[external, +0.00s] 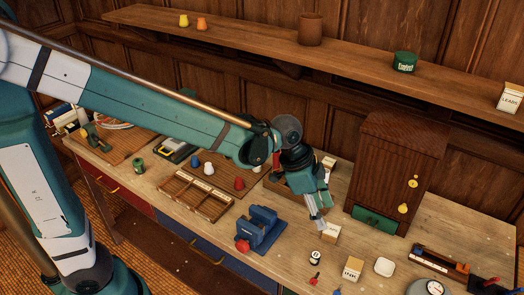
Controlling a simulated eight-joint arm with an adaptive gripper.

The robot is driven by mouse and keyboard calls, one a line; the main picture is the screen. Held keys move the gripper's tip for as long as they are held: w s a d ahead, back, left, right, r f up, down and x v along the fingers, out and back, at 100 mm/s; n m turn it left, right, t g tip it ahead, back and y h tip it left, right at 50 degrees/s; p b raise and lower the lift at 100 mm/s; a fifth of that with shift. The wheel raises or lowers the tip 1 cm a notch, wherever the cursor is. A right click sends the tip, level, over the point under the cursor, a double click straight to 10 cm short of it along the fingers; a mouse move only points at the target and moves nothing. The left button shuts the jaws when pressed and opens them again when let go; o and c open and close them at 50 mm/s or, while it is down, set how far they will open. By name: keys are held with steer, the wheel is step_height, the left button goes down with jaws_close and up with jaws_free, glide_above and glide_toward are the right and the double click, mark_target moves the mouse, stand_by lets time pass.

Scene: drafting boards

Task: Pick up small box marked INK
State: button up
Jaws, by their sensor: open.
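A small cream box with dark lettering that looks like INK (352,269) stands on the workbench near its front edge, right of the middle. My gripper (321,222) points down above the bench, up and to the left of this box and apart from it. It is open, and I see nothing held in it. Another small pale box (331,233) stands right by the fingertips, partly hidden behind them. I cannot tell whether they touch.
A blue vise (260,230) stands left of the gripper. A small jar (315,257) and a red item (314,280) lie left of the INK box; a white dish (385,267) is on its right. A wooden cabinet (398,165) stands behind. A LEADS box (510,97) is on the shelf.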

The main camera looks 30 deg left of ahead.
mark_target(354, 263)
steer(key=s+d+f+m+g, duration=0.1)
steer(key=s+d+f+m, duration=0.1)
steer(key=d+f, duration=0.4)
steer(key=d+m, duration=0.1)
steer(key=d, duration=0.4)
steer(key=shift+s+d+g, duration=0.3)
steer(key=shift+s+d, duration=0.05)
steer(key=shift+s, duration=0.05)
steer(key=shift+b, duration=0.3)
steer(key=shift+x, duration=1.25)
steer(key=shift+f, duration=0.15)
steer(key=shift+b+x, duration=0.8)
steer(key=shift+x, duration=1.65)
steer(key=c, duration=1)
